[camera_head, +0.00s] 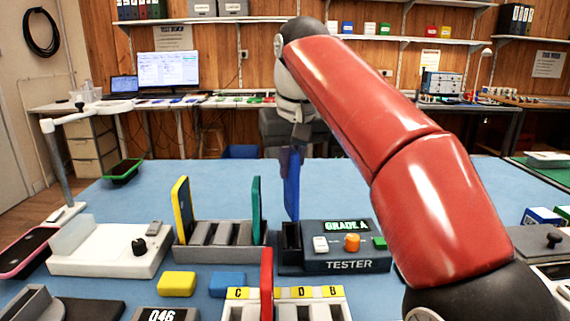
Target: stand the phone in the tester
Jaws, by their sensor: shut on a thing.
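A dark grey tester (345,264), labelled TESTER, sits on the blue mat with a display reading GRADE A. Its open dark slot is at its left end. A blue phone (292,192) is upright, seen nearly edge-on, with its lower end at the slot. I cannot tell whether that end is inside the slot or just above or behind it. My gripper (291,155) points down and is shut on the phone's upper part. My red arm comes in from the right and hides part of the background.
Left of the tester, a grey rack (220,254) holds a yellow phone (182,210) and a green phone (256,208) upright. A lettered sorter (240,310) with a red phone (266,280) stands in front. A white device (110,262) is at left. The mat behind is mostly clear.

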